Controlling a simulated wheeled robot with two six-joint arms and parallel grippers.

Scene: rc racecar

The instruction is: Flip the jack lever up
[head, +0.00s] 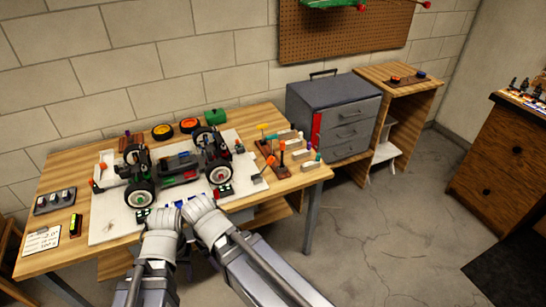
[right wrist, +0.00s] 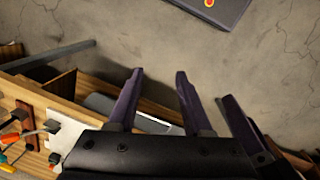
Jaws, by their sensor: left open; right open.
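An RC car chassis (head: 170,168) with black wheels sits over a white board (head: 105,222) on the wooden workbench. A small orange-ended lever (head: 97,187) shows at the board's left side, and another orange-ended part (head: 258,178) shows at its right. I cannot tell for certain which is the jack lever or how it is tilted. My left gripper (head: 168,210) is open at the bench's front edge, in front of the car; its fingertips are mostly hidden. My right gripper (right wrist: 158,78) is open and empty in the right wrist view. Neither touches a lever visibly.
A black tray (head: 54,201) is at left. A grey drawer cabinet (head: 335,115) stands right, with clear floor in front.

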